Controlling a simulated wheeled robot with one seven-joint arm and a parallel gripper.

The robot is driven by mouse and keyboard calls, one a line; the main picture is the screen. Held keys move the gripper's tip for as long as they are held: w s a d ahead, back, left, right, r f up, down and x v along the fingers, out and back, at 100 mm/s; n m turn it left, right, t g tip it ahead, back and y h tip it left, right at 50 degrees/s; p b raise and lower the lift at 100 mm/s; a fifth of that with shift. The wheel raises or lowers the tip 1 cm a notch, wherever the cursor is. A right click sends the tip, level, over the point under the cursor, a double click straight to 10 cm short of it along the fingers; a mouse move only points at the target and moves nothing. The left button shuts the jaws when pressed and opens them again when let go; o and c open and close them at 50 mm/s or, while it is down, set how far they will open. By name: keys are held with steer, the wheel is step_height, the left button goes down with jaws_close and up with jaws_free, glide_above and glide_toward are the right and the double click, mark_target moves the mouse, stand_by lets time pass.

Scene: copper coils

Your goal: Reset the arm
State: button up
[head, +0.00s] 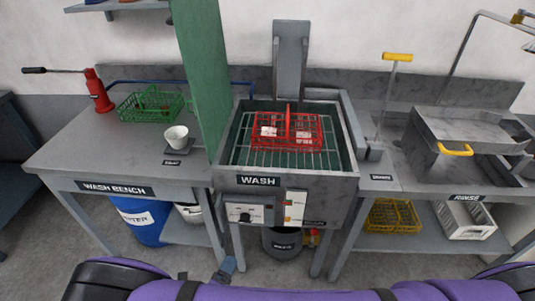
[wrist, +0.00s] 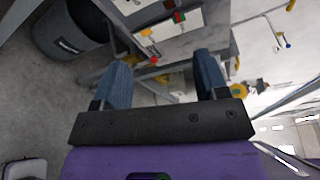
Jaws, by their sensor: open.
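My gripper (wrist: 162,72) is open and empty in the wrist view, its two blue fingers spread apart with nothing between them. Beyond the fingers are the front panel and legs of the wash station, seen at a tilt. In the head view my purple arm lies across the bottom edge, and a small blue-grey fingertip part of the gripper (head: 224,270) shows low, in front of the bench. The rest of the gripper is hidden there.
A red basket (head: 288,131) sits on the rack in the wash basin (head: 346,168). A green basket (head: 151,106) and white cup (head: 176,137) stand on the left bench. A grey bin (head: 282,243) stands under the basin; it also shows in the wrist view (wrist: 70,36).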

steer(key=w+d+r+m+g+h, duration=0.1)
steer(key=w+d+r+m+g, duration=0.4)
steer(key=r, duration=0.4)
steer(key=w+d+r+m+g+h, duration=0.2)
steer(key=w+d+r+m, duration=0.15)
steer(key=r+m, duration=0.5)
steer(key=w+d+r+m+g+h, duration=0.1)
steer(key=w+d+r+m+g, duration=0.3)
steer(key=r, duration=0.6)
steer(key=d+r+m+g+y, duration=0.3)
steer(key=d+r+m+g, duration=0.1)
steer(key=d+r+m, duration=0.95)
steer(key=s+d+r+m+t+y, duration=0.4)
steer(key=s+d+r+m+y, duration=0.2)
steer(key=s+d+r+m, duration=0.9)
steer(key=shift+s+d+r+m+y, duration=0.4)
steer(key=shift+s+d+m, duration=0.1)
steer(key=shift+s, duration=0.95)
